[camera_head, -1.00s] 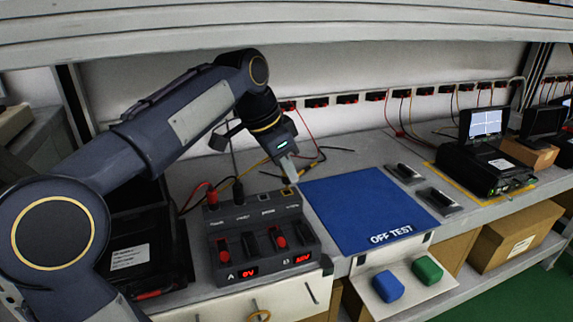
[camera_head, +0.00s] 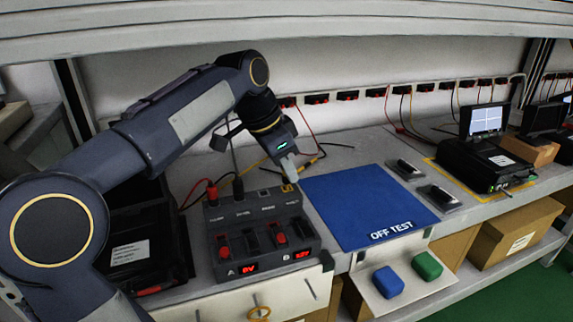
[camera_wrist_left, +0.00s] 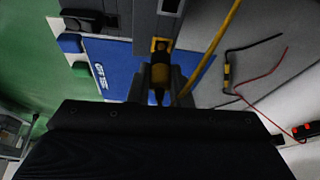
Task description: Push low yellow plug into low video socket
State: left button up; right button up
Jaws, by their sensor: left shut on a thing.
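The yellow plug (camera_wrist_left: 158,72) sits between the fingers of my left gripper (camera_wrist_left: 160,88) in the left wrist view, its yellow cable (camera_wrist_left: 222,30) trailing up and right. Its tip is at the yellow-edged socket (camera_wrist_left: 160,46) on the grey box; I cannot tell how deep it sits. In the head view my left gripper (camera_head: 289,172) points down at the back right corner of the grey supply box (camera_head: 262,212). The yellow-edged socket (camera_head: 287,188) shows just below the fingertips, and the fingers mostly hide the plug. My right gripper is not in view.
A red plug (camera_head: 212,191) and a dark plug (camera_head: 238,188) stand at the box's back left. The blue mat (camera_head: 365,207) to the right is empty. Small dark blocks (camera_head: 438,198) lie beyond it. Loose cables (camera_head: 310,160) lie behind the gripper.

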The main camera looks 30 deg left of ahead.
pick_arm(q)
jog(key=shift+f, duration=0.75)
dwell(1.2)
jog(key=o, duration=1.3)
jog(key=shift+r+p, duration=2.75)
jog(key=shift+p, duration=0.05)
